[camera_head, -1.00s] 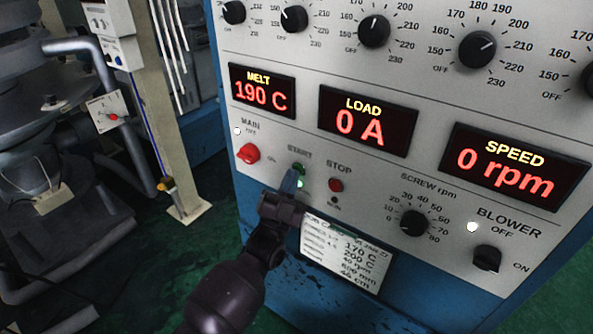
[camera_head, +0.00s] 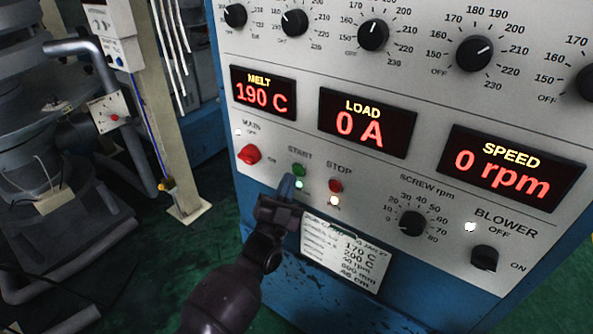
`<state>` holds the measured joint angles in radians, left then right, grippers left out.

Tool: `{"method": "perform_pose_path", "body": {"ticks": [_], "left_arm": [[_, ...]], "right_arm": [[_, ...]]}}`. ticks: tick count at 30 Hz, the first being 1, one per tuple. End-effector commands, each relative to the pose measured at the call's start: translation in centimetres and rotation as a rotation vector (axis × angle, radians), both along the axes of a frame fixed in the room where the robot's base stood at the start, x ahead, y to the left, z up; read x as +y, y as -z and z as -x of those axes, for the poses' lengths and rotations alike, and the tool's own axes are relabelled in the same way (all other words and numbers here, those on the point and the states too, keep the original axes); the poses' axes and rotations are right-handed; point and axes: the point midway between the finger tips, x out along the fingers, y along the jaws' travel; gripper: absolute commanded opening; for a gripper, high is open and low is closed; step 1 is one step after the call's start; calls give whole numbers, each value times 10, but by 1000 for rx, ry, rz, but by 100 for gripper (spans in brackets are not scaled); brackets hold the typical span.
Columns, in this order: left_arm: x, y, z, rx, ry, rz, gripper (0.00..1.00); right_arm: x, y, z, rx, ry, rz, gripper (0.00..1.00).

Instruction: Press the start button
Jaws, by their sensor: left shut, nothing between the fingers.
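The green start button (camera_head: 298,170) is on the lower left of the grey control panel, under the label START. A lit greenish-white lamp (camera_head: 298,185) sits just below it. My left gripper (camera_head: 287,187) is shut and empty, its bluish fingertips just below and left of the start button. I cannot tell whether the tips touch the panel, but the button shows clear of them. My right gripper is not in view.
A red main switch (camera_head: 249,154) is left of the start button. A screw speed knob (camera_head: 412,223) and a blower switch (camera_head: 485,258) are to the right. The speed display (camera_head: 513,170) reads 0 rpm. A paper card (camera_head: 342,253) hangs below the buttons.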

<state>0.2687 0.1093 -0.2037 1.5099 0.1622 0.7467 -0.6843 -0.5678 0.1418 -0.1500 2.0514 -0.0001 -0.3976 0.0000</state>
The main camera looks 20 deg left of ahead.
Motion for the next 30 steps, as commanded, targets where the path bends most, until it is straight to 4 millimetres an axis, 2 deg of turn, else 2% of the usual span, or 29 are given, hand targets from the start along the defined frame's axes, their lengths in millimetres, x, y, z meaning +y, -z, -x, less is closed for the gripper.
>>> {"method": "perform_pose_path", "body": {"ticks": [8, 24, 30], "left_arm": [[1, 0, 1, 0, 0, 0, 0], [15, -2, 40, -1, -1, 0, 0], [17, 0, 47, -1, 0, 0, 0]], "right_arm": [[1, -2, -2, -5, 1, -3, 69], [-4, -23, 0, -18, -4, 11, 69], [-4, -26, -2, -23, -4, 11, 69]]}}
